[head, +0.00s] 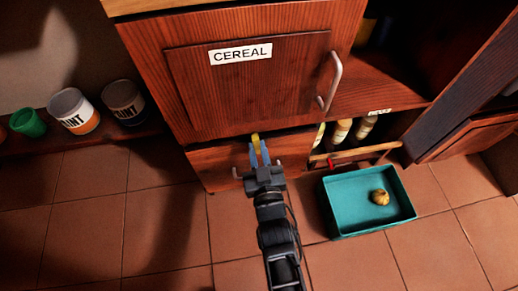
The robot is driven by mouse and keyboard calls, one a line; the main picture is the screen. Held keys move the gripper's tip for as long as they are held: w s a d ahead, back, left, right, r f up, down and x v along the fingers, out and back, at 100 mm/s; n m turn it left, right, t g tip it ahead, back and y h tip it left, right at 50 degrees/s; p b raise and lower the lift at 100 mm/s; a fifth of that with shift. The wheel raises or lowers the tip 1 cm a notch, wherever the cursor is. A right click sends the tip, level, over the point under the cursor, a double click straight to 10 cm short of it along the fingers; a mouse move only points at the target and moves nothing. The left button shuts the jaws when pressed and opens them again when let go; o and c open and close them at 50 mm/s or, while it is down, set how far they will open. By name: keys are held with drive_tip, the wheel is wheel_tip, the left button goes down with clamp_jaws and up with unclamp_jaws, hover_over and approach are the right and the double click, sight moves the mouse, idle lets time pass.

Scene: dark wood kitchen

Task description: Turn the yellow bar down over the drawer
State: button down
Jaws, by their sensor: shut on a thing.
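The yellow bar (255,138) shows as a short piece at the tips of my gripper (259,153). My gripper is shut on it, in front of the lower drawer (212,161). The drawer front lies below the cabinet door labelled CEREAL. A metal handle (236,173) shows beside my gripper, partly hidden behind it. My fingers hide most of the bar, so its full length and how far it is turned cannot be told.
A teal tray (333,211) with a yellowish lump (379,197) stands on the tiled floor at right. Several bottles (342,131) stand in a low compartment behind it. Paint cans (73,111) and a green cup (27,122) line the left. Floor tiles at lower left are clear.

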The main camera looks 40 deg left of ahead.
drive_tip(key=shift+f+m, duration=0.1)
drive_tip(key=shift+m, duration=0.6)
drive_tip(key=c, duration=1)
unclamp_jaws()
drive_tip(key=shift+c, duration=0.2)
drive_tip(key=shift+s, duration=0.1)
drive_tip(key=p+v, duration=0.3)
drive_tip(key=v, duration=0.4)
drive_tip(key=shift+s+d, duration=0.15)
drive_tip(key=shift+d, duration=0.15)
